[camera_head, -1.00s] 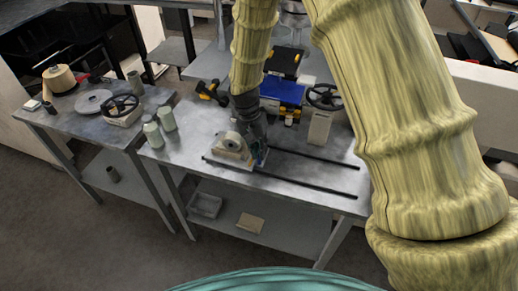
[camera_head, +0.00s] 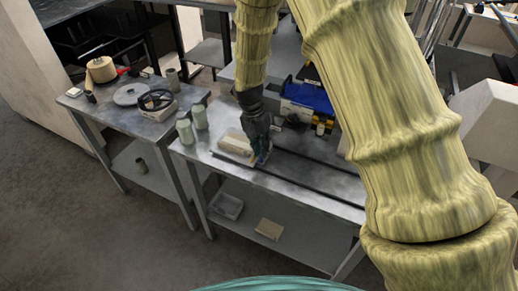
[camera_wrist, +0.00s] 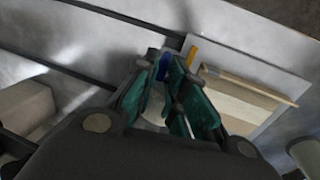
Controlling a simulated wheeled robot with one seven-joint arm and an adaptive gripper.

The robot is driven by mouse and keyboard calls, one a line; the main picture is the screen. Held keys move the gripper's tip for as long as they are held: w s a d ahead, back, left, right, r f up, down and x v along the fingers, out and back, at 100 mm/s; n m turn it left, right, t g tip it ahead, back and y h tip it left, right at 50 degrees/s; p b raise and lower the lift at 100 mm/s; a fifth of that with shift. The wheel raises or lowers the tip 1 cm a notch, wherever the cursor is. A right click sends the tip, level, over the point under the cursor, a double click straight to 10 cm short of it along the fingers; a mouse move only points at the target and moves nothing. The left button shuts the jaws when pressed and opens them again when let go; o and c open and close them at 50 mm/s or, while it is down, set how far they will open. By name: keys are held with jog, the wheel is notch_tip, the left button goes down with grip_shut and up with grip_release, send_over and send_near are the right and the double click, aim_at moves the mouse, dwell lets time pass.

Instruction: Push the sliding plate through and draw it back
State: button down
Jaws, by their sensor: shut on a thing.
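The sliding plate (camera_head: 221,153) is a pale flat plate at the left end of two dark rails (camera_head: 310,175) on the metal table. A beige block lies on it. The wrist view shows the plate (camera_wrist: 235,50) at right, with the block, a thin wooden rod and an orange strip. My gripper (camera_head: 262,160) points down at the plate's right end. In the wrist view its teal fingers (camera_wrist: 172,95) are closed around a small blue piece (camera_wrist: 153,88), seemingly the plate's handle. The fingers hide most of the grip.
Two pale green bottles (camera_head: 192,125) stand just left of the plate. A blue-and-black device (camera_head: 308,97) stands behind the rails. A side table (camera_head: 120,120) holds a handwheel, a disc and a spool. The rails right of my gripper look clear.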

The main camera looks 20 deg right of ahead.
jog(key=shift+w+a, duration=0.15)
jog(key=shift+w, duration=0.05)
jog(key=c, duration=1.5)
grip_release()
jog(key=shift+a, duration=0.15)
jog(key=shift+r, duration=0.15)
jog(key=r, duration=0.3)
jog(key=w+a+r, duration=0.1)
jog(key=r, duration=0.7)
jog(key=shift+w+a+r, duration=0.25)
jog(key=shift+w, duration=0.1)
